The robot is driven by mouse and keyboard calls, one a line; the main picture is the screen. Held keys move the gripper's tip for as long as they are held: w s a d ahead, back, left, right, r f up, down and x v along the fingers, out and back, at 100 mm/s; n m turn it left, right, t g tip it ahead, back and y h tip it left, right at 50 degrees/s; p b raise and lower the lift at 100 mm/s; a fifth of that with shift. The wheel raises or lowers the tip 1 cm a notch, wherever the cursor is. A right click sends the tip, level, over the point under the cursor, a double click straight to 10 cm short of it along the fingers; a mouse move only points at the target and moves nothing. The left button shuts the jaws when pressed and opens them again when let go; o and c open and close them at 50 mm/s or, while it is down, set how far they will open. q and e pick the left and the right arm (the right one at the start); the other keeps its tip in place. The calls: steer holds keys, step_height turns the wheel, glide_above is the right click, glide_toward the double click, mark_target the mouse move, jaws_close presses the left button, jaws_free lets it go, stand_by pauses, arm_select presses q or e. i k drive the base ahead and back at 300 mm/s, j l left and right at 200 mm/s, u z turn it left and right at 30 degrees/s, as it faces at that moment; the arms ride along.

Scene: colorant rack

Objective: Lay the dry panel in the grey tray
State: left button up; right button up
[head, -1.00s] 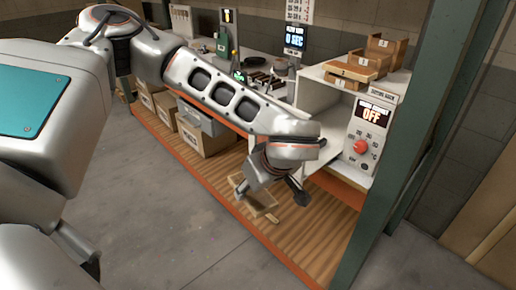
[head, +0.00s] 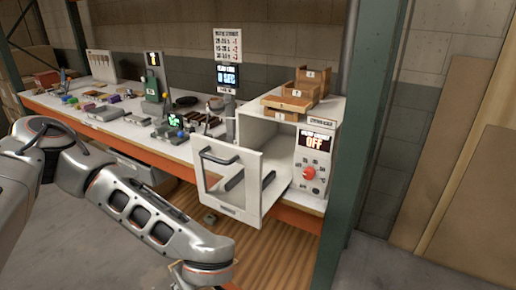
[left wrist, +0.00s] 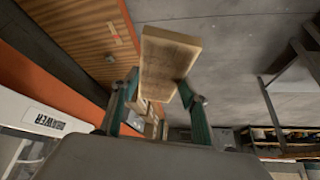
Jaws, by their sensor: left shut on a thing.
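The panel (left wrist: 166,62) is a flat, pale wooden piece in the left wrist view. My left gripper (left wrist: 160,92) is shut on it, with green fingers on both sides of its near end. In the head view my left arm reaches along the bottom. Its fingers and the panel are out of that picture, below the lower edge. My right gripper is not in view. I cannot make out for certain which thing is the grey tray. A grey container (head: 127,164) shows under the bench, partly hidden by my arm.
Wooden trays (head: 290,103) sit on top. A green post (head: 350,130) stands to its right. Small tools and colored items fill the bench (head: 60,104).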

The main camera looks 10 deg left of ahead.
mark_target(106, 113)
steer(key=i+j+z, duration=0.1)
steer(key=j, duration=0.75)
steer(key=j+z, duration=0.1)
steer(key=j, duration=0.7)
steer(key=i+j+z, duration=0.15)
steer(key=j, duration=0.55)
steer(key=j+z, duration=0.1)
steer(key=j, duration=0.6)
steer(key=j+z, duration=0.15)
steer(key=j, duration=0.55)
steer(key=j+z, duration=0.15)
steer(key=j, duration=0.6)
steer(key=j+z, duration=0.15)
steer(key=j, duration=0.55)
steer(key=k+j+z, duration=0.1)
steer(key=j, duration=0.6)
steer(key=k+j+z, duration=0.15)
steer(key=j, duration=0.55)
